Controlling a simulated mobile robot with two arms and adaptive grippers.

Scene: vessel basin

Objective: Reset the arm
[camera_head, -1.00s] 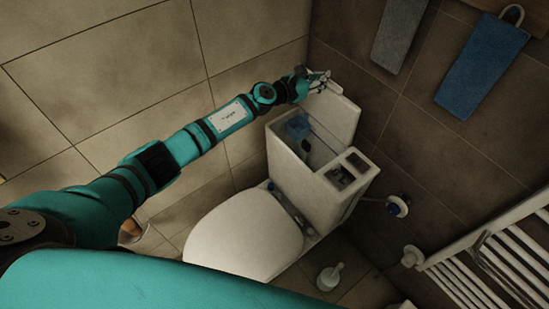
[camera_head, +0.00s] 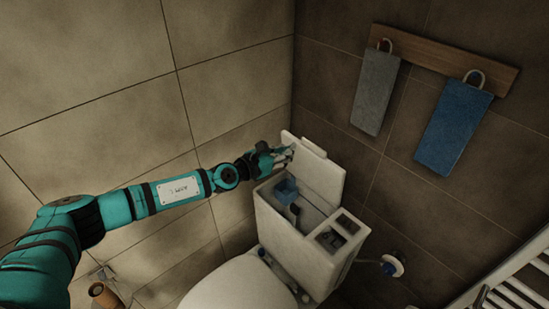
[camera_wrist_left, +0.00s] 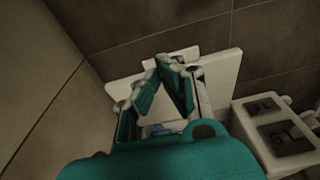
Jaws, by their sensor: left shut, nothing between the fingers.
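My left arm comes in from the left in the head view, and its left gripper (camera_head: 286,154) is at the back left of the toilet tank (camera_head: 284,238), near the raised white lid (camera_head: 322,178). The gripper is shut and empty. In the left wrist view the left gripper (camera_wrist_left: 168,62) shows its fingertips together in front of the lid (camera_wrist_left: 222,70). The tank is open on top, and a blue part (camera_head: 286,189) shows inside it. My right gripper is not in view.
The toilet seat cover (camera_head: 240,286) is below the tank. A grey towel (camera_head: 375,92) and a blue towel (camera_head: 453,130) hang from a wooden rack (camera_head: 440,60). A white radiator (camera_head: 515,285) is at the lower right. A brown roll (camera_head: 104,295) is at the lower left.

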